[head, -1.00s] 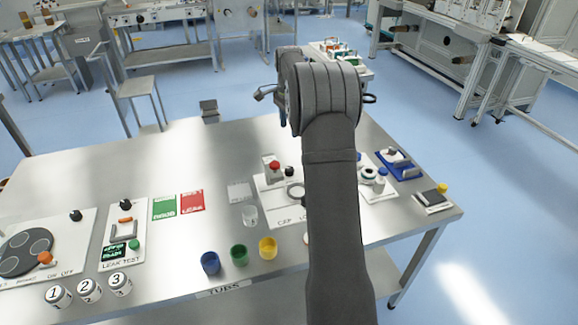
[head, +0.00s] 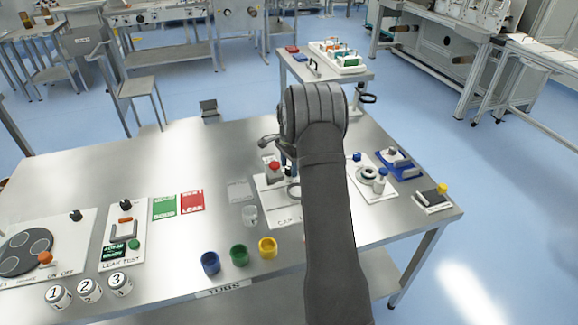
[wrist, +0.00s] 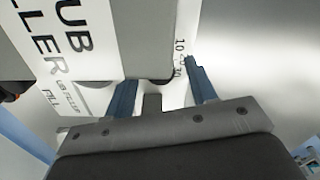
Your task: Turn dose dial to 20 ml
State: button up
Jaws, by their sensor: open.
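In the wrist view my gripper (wrist: 158,78) is open, with its two blue fingers apart and low over a white panel (wrist: 75,45) lettered "...UB FILLER". Scale numbers 10, 20 and 30 are printed beside the right fingertip. A grey body (wrist: 155,35) with a dark rounded lower edge is at the fingertips; whether it is the dose dial, or touches the fingers, I cannot tell. No dial pointer shows. In the head view my arm covers much of the white panel (head: 268,205), and the fingertips are not clear.
A red knob (head: 274,167) stands at the panel's left. A blue tray (head: 400,165) lies to the right.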

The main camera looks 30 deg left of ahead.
jog(key=shift+f, duration=0.1)
jog(key=c, duration=1)
jog(key=shift+m, duration=0.4)
jog(key=m, duration=0.3)
jog(key=shift+m, duration=2)
jog(key=shift+w, duration=0.1)
jog(key=o, duration=1)
